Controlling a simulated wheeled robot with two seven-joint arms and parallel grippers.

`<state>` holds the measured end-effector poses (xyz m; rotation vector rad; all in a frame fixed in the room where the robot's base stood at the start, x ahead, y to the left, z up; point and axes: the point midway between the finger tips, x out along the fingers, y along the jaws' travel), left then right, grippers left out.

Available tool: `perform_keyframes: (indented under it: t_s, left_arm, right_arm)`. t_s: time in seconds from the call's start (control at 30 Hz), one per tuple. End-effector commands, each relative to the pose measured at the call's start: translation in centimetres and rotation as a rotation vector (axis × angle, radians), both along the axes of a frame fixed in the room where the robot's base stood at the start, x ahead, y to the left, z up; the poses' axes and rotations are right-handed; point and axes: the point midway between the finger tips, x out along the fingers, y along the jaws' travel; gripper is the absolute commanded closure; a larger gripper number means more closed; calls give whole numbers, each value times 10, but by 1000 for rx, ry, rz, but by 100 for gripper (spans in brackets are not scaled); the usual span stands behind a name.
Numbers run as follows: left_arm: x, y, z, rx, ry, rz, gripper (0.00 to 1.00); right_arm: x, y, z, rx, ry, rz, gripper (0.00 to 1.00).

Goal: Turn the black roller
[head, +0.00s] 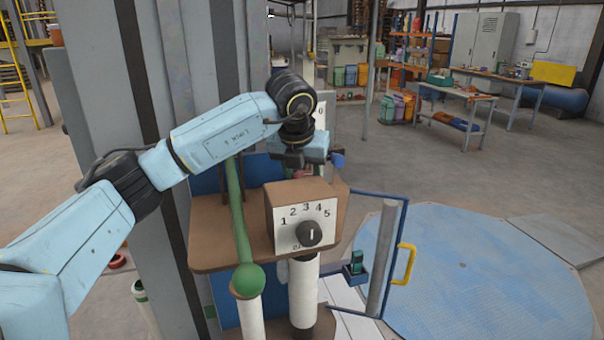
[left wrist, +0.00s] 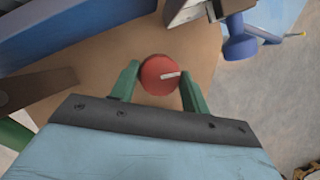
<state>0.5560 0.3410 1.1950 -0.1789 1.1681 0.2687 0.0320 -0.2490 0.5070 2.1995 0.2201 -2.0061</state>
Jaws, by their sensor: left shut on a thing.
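My left gripper (left wrist: 160,82) is shut on a red round knob (left wrist: 158,73) with a white mark, its green fingers on either side. In the head view the left gripper (head: 303,166) is behind the brown dial box, mostly hidden, with a bit of red below it. The box front has a white face (head: 290,222) numbered 1 to 5 and a black round knob (head: 309,234) whose pointer stands upright. No black roller shows clearly; a grey upright roller (head: 381,255) stands in the blue frame at right. My right gripper is not in view.
A brown shelf (head: 215,235) carries the box. A green lever with a ball end (head: 247,280) stands left of it. A blue frame (head: 404,240) with a yellow handle (head: 404,264) sticks out right. A blue round floor plate (head: 470,290) is clear.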

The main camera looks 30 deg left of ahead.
Motion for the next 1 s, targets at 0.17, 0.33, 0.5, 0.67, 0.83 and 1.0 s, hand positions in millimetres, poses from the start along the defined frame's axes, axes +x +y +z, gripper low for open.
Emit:
perform_keyframes:
  t_s: [0.17, 0.33, 0.5, 0.67, 0.83, 1.0]
  left_arm:
    - [1, -1, 1, 0, -3, 167, 76]
    - [2, -2, 2, 0, -3, 330, 76]
    - [2, -3, 2, -1, -3, 491, 76]
    - [3, -4, 2, -1, -3, 642, 76]
    - [4, -4, 3, -1, -3, 806, 76]
    - [5, -4, 4, 0, -1, 967, 76]
  right_arm:
    - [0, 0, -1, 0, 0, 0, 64]
    - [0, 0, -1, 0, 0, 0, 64]
    - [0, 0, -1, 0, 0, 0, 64]
    - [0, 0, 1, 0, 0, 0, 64]
    - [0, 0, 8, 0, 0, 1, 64]
    - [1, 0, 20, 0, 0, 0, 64]
